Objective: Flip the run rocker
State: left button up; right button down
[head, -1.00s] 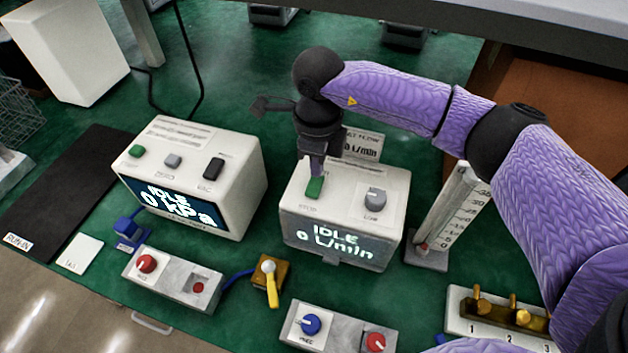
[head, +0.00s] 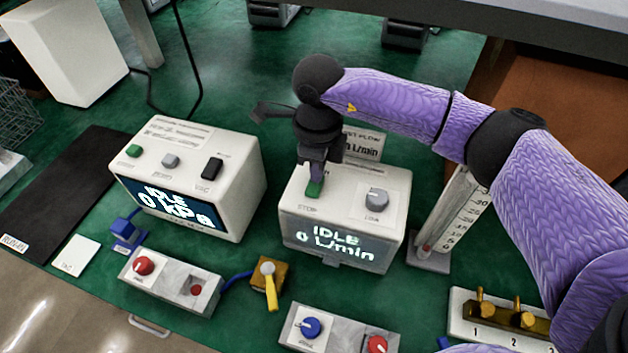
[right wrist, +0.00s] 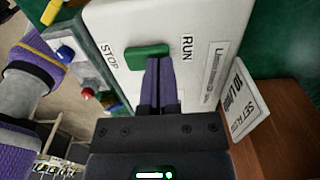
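The run rocker is a green switch (head: 314,189) on top of the white flow pump (head: 345,200). In the right wrist view the green rocker (right wrist: 147,51) lies between the printed words STOP and RUN. The pump's display (head: 337,243) reads IDLE and 0 L/min. My right gripper (head: 316,178) points down at the rocker, its fingers shut and empty. In the right wrist view the fingertips (right wrist: 158,62) are at the rocker's edge, towards the RUN side; I cannot tell whether they touch it. My left gripper is not in view.
A second white pump (head: 190,165) showing IDLE and 0 kPa stands to the left, with its own green switch (head: 134,151). A scale column (head: 450,220) stands close on the right. Control boxes (head: 170,280) and a yellow-handled valve (head: 269,280) lie in front.

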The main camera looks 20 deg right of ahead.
jog(key=shift+f, duration=0.1)
notch_tip(320, 180, up, 7)
jog(key=p, duration=0.5)
dwell(0.4)
